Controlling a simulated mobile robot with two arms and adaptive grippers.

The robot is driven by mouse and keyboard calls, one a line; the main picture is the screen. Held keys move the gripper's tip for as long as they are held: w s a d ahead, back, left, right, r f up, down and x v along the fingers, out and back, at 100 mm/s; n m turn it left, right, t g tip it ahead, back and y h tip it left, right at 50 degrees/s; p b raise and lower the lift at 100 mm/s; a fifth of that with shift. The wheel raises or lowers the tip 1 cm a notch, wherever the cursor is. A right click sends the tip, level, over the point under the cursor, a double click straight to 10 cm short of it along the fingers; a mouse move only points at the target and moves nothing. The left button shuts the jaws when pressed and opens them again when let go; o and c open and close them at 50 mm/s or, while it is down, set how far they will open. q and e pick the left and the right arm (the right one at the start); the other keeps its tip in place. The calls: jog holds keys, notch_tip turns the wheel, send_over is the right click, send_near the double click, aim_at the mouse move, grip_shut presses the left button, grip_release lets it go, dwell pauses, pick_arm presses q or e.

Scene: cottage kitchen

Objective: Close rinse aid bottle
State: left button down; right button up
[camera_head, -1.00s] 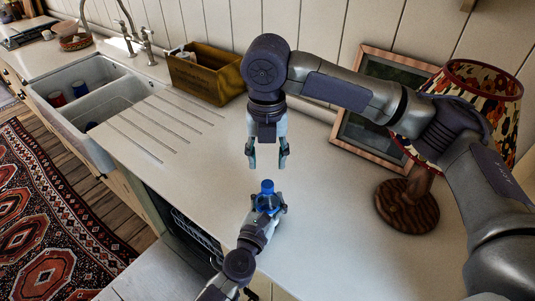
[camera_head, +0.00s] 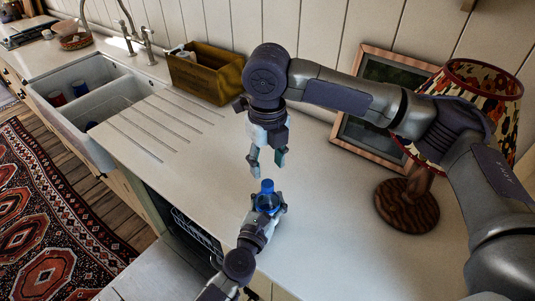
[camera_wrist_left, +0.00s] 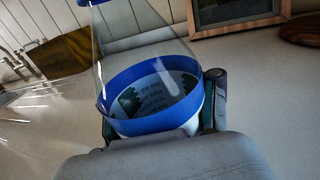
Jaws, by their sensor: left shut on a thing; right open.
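My left gripper (camera_head: 267,208) is shut on the bottle from the near side. My right gripper (camera_head: 268,168) points down just above the bottle, open and empty, with its fingers apart from the top. Whether the top is fully closed cannot be told.
A sink (camera_head: 75,115) with cups in it is at the left, beside the grooved drainer. A wooden box (camera_head: 205,75) stands by the wall. A lamp (camera_head: 405,205) and a picture frame (camera_head: 365,145) stand at the right. The worktop around the bottle is clear.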

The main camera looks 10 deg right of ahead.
aim_at(268, 183)
notch_tip(268, 183, down, 6)
jog(key=shift+f, duration=0.1)
dwell(0.4)
